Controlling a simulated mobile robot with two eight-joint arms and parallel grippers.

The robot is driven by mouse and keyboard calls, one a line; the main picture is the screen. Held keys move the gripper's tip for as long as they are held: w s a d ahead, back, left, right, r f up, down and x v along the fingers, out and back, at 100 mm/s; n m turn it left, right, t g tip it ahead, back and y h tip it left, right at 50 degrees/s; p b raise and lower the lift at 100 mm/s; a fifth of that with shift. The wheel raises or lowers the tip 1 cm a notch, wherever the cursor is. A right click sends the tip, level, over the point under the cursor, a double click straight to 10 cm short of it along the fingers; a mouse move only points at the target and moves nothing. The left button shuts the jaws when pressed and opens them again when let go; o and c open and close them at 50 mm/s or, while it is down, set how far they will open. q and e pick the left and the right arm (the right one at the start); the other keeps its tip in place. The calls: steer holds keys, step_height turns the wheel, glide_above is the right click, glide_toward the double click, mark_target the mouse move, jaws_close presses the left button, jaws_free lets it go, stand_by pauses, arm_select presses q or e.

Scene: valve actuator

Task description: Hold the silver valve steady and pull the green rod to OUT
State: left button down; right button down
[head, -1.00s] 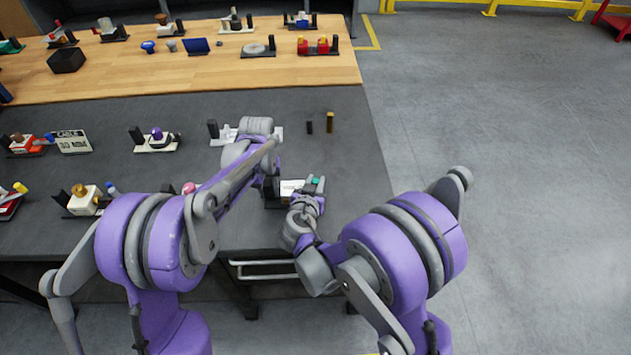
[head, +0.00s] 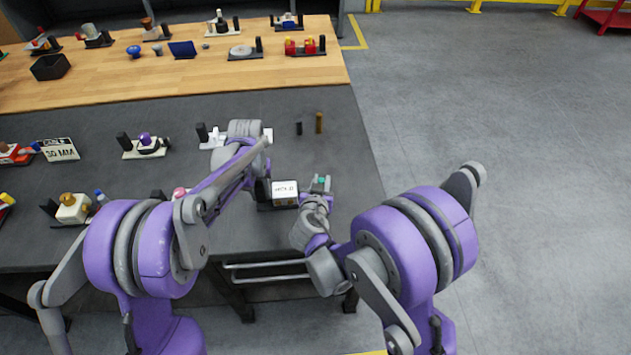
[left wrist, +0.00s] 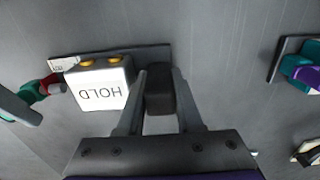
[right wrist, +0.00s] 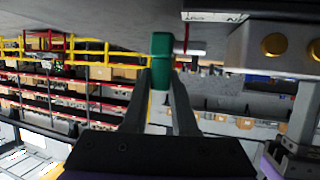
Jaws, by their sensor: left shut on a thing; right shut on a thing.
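The silver valve (head: 285,196) is a block with a white HOLD label, on a dark base near the table's front right; it also shows in the left wrist view (left wrist: 100,85). My left gripper (left wrist: 158,75) is shut on the black post (left wrist: 159,97) at one end of that base, beside the block. The green rod (head: 321,181) is on the block's right side in the head view. My right gripper (right wrist: 163,72) is shut on the green rod (right wrist: 161,48), to the right of the block. The rod's red collar (left wrist: 52,83) is close to the block.
A small black peg (head: 299,128) and a brown peg (head: 319,122) stand behind the valve. Other valve units, one with a purple knob (head: 145,139), stand to the left. The table's right edge is close, with open floor (head: 500,100) beyond it.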

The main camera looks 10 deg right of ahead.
arm_select(q)
steer(key=shift+s+a+f, duration=0.15)
steer(key=shift+f, duration=0.1)
arm_select(e)
steer(key=shift+d+f, duration=0.1)
steer(key=shift+d, duration=0.1)
steer(key=c, duration=0.7)
jaws_free()
steer(key=shift+d, duration=0.1)
steer(key=shift+s, duration=0.15)
steer(key=shift+s+a, duration=0.2)
steer(key=shift+s, duration=0.05)
steer(key=v, duration=1.1)
steer(key=shift+s+d+r, duration=0.1)
steer(key=shift+s+r, duration=0.1)
steer(key=shift+r, duration=0.15)
arm_select(q)
steer(key=shift+c, duration=2.4)
jaws_free()
steer(key=shift+w, duration=0.2)
steer(key=shift+r, duration=0.15)
arm_select(e)
steer(key=shift+w, duration=0.15)
